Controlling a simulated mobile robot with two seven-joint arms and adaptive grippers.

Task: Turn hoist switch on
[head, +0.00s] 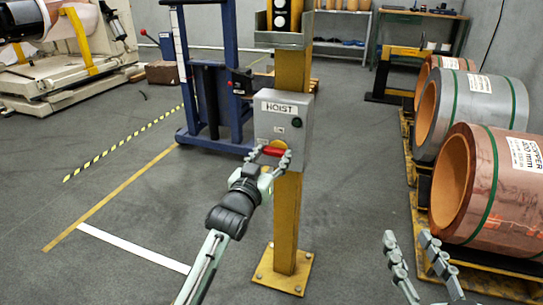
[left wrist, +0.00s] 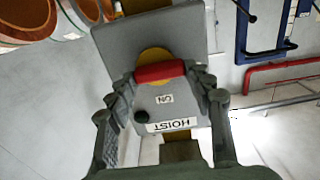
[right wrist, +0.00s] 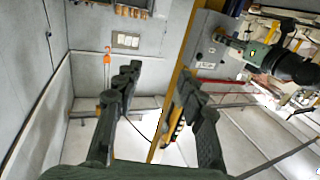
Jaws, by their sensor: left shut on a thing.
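The grey hoist switch box (head: 283,125) is mounted on a yellow post and carries a "HOIST" label. Its red switch handle (head: 274,151) sits on a yellow disc low on the box and lies about level. My left gripper (head: 271,156) is at the box with its fingers on both ends of the red handle. In the left wrist view the red handle (left wrist: 160,72) spans between the fingers, and the "ON" label and dark round button show upside down. My right gripper (head: 408,245) is open and empty at the lower right, apart from the box.
The yellow post (head: 288,220) stands on a bolted floor plate. Copper and grey coils (head: 500,180) lie on pallets at the right. A blue lifting frame (head: 210,80) stands behind the box at the left. The floor at left front is clear.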

